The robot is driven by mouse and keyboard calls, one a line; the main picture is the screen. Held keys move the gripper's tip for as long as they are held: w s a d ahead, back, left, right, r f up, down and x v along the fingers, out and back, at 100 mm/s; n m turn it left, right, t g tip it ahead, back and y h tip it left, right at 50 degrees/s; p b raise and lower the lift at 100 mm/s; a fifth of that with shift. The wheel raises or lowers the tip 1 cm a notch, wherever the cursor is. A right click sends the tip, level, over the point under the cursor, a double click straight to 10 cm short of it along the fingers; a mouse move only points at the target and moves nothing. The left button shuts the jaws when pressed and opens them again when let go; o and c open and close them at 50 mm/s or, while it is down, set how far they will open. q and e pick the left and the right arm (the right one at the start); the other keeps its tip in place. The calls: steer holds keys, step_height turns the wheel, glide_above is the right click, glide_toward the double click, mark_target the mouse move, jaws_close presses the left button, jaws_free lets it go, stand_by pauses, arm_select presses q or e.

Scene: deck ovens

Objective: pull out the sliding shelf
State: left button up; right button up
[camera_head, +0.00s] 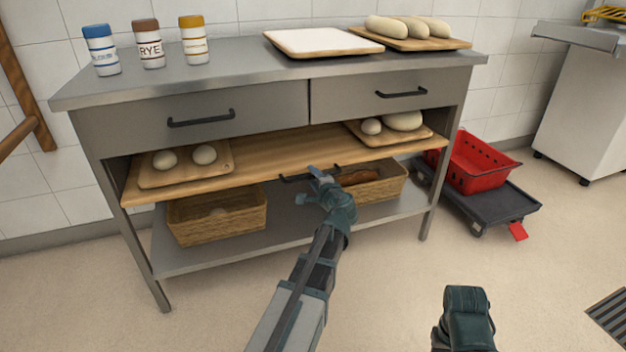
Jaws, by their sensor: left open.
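The sliding shelf (265,160) is a wooden board under the two drawers of a grey metal table. Its front edge carries a dark bar handle (292,179). The shelf bears a board with two dough balls on the left and a board with two dough pieces on the right. My left gripper (308,184) is open at the handle, its fingers above and below the bar; I cannot tell whether they touch it. My right arm shows only in part at the lower right, with no fingers visible.
Two drawers with dark handles (201,119) (401,93) sit above the shelf. Wicker baskets (217,217) (375,190) stand on the lower metal shelf (290,232). A red crate (477,163) on a dark dolly (490,205) stands right of the table. The floor in front is clear.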

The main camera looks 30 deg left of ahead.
arm_select(q)
steer(key=shift+a, duration=0.15)
jaws_close()
stand_by(1.4)
